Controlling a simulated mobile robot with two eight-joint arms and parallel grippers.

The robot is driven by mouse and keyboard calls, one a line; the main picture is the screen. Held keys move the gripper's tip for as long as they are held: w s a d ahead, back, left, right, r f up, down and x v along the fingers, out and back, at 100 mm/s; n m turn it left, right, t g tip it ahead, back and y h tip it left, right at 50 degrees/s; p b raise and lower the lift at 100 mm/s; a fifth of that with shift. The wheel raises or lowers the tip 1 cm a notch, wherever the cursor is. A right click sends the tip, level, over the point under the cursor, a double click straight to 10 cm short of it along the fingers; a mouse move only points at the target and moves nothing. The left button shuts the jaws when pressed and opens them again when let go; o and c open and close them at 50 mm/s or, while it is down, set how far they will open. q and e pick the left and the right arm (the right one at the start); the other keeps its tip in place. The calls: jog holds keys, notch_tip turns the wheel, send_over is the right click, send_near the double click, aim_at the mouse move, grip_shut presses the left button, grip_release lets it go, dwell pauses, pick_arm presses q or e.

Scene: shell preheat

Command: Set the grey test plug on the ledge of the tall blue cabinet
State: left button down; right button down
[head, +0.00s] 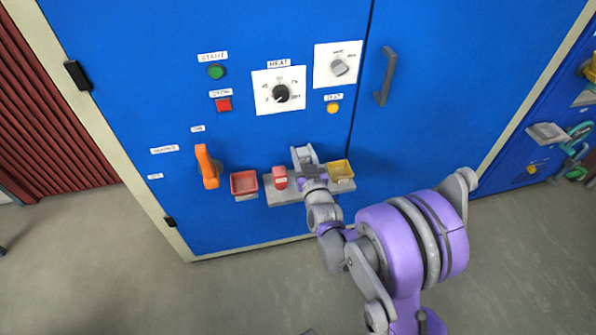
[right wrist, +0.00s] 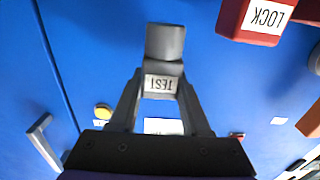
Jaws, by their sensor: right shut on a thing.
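The tall blue cabinet (head: 160,90) fills most of the head view. Its grey ledge (head: 285,199) sticks out low on the front. My right gripper (head: 307,158) is over the ledge in the head view, between the red lock and the yellow tray. In the right wrist view my right gripper (right wrist: 161,88) is shut on the grey test plug (right wrist: 165,45), whose TEST label shows upside down between the fingertips. In the head view the plug is hard to tell from the grey gripper. Whether it touches the ledge cannot be told. My left gripper is not in view.
A red lock (head: 279,177) stands on the ledge left of my gripper; it also shows in the right wrist view (right wrist: 256,20). A yellow tray (head: 341,169) is close on the right, a red tray (head: 244,183) and orange handle (head: 207,166) further left.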

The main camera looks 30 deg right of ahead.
notch_tip(320, 180, down, 3)
jog(key=shift+r+b, duration=0.1)
jog(key=shift+b, duration=0.2)
notch_tip(320, 180, down, 4)
jog(key=shift+f+b, duration=0.1)
jog(key=shift+b, duration=0.55)
jog(key=shift+f, duration=0.1)
jog(key=shift+c, duration=1.8)
grip_release()
